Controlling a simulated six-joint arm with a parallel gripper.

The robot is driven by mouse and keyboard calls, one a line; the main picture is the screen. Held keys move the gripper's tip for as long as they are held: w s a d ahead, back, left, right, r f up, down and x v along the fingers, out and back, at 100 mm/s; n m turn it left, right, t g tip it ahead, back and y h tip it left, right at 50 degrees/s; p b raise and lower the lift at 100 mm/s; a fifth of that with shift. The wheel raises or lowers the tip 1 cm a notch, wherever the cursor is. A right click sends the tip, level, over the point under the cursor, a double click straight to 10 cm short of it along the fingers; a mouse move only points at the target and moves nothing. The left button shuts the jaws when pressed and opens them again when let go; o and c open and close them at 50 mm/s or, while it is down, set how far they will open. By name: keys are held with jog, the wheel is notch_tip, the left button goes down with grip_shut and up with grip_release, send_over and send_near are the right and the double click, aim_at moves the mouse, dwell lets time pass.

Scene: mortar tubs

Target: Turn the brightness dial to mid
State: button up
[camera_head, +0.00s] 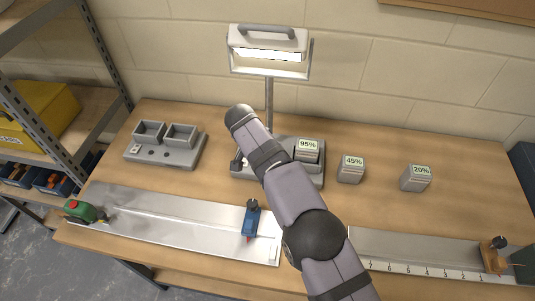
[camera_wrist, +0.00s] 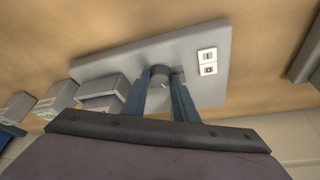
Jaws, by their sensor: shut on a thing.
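The brightness dial (camera_wrist: 159,73) is a small grey knob on the base of the work lamp. In the wrist view my gripper (camera_wrist: 164,80) has its two blue-grey fingers closed on the dial from either side. The dial's pointer and setting cannot be read. In the head view the lamp head (camera_head: 269,54) is lit above its grey base (camera_head: 312,182); my arm covers much of the base and hides the dial.
A battery block marked 95% (camera_head: 308,152) sits in the lamp base. Blocks marked 45% (camera_head: 351,170) and 20% (camera_head: 415,179) stand to its right. A grey two-bay unit (camera_head: 165,155) is at left. Metal rails with a blue clamp (camera_head: 251,220) run along the front.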

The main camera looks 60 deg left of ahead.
jog(key=shift+m+p, duration=0.35)
jog(key=shift+m, duration=0.05)
dwell(0.4)
jog(key=o, duration=1)
jog(key=shift+r, duration=0.1)
jog(key=shift+b+v, duration=1.2)
jog(key=shift+v, duration=2.4)
jog(key=shift+a, duration=0.1)
